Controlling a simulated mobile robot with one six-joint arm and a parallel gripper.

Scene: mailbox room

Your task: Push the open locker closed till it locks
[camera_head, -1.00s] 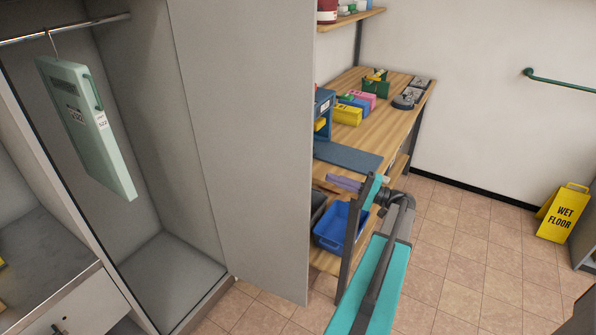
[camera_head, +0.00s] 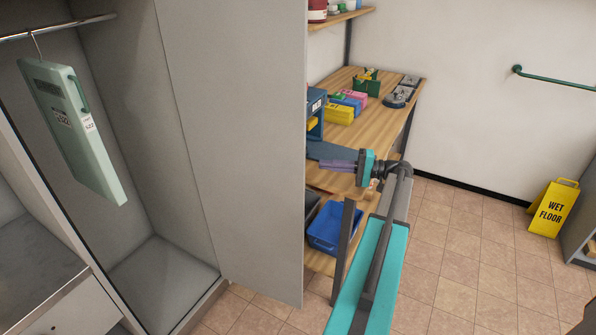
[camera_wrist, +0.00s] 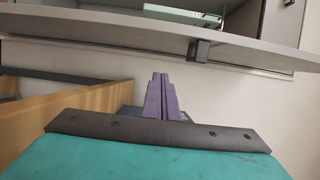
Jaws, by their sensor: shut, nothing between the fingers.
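The open locker's tall grey door (camera_head: 235,150) stands swung out in the head view, with its free edge at the right. The locker's inside (camera_head: 165,275) is open at the left. A pale green case (camera_head: 75,130) hangs from a rail in it. My gripper (camera_head: 325,165) has its purple fingers shut and empty, just right of the door's free edge. In the wrist view, the fingers (camera_wrist: 161,98) point toward the grey door (camera_wrist: 120,32), which crosses the top with a small black fitting (camera_wrist: 197,50). The fingers seem apart from it.
A wooden workbench (camera_head: 372,110) with coloured boxes stands behind my gripper, with a blue bin (camera_head: 335,228) on its lower shelf. A yellow wet floor sign (camera_head: 553,208) stands at the right. The tiled floor (camera_head: 470,250) between is clear. A wooden panel shows at left in the wrist view (camera_wrist: 60,115).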

